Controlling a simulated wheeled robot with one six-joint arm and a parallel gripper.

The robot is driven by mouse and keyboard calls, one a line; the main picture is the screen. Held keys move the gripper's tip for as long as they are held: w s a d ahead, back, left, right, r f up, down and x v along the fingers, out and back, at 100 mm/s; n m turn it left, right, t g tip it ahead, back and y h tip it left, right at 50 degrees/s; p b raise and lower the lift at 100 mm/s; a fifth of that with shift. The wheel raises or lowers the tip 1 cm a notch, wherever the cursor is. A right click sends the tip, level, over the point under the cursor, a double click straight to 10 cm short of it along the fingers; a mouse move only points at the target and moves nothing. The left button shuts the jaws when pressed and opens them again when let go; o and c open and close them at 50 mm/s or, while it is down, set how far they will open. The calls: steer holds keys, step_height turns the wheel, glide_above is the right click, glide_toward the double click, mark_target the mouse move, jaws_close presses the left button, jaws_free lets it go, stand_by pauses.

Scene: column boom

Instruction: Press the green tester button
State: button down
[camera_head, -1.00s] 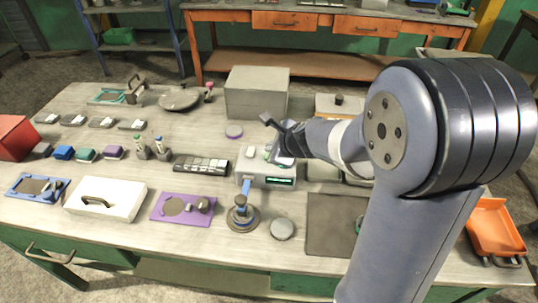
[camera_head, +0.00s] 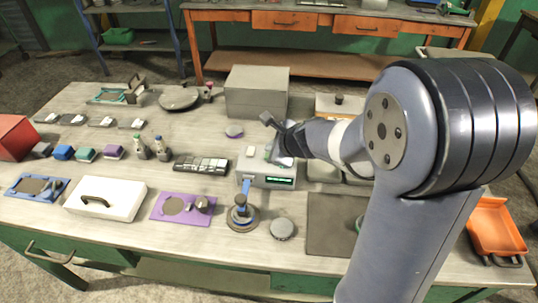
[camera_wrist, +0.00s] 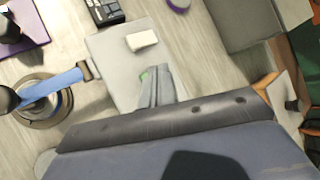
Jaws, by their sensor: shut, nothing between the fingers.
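The tester is a light grey box (camera_head: 259,180) with a lit green display on its front, near the middle of the table. It also shows in the wrist view (camera_wrist: 110,55), with a pale block (camera_wrist: 142,40) on top. The green button (camera_wrist: 145,74) shows as a small green patch at the fingertips, mostly hidden behind them. My gripper (camera_wrist: 154,91) is shut and empty, its tips over the tester's top at the button. I cannot tell whether they touch it. In the head view my gripper (camera_head: 275,157) is over the tester's top right part.
A blue-armed stand with a round base (camera_head: 242,217) is close in front of the tester. A black keypad-like tray (camera_head: 202,164) lies to its left, and a large grey box (camera_head: 257,93) stands behind. A dark mat (camera_head: 333,222) lies to the right front.

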steer(key=shift+f, duration=0.3)
steer(key=shift+f+b, duration=0.5)
steer(key=shift+b, duration=0.2)
stand_by(0.3)
steer(key=shift+r, duration=0.15)
steer(key=shift+r+p, duration=0.75)
steer(key=shift+p, duration=0.15)
step_height(320, 180, up, 5)
steer(key=p, duration=0.5)
steer(key=shift+r, duration=0.1)
stand_by(0.6)
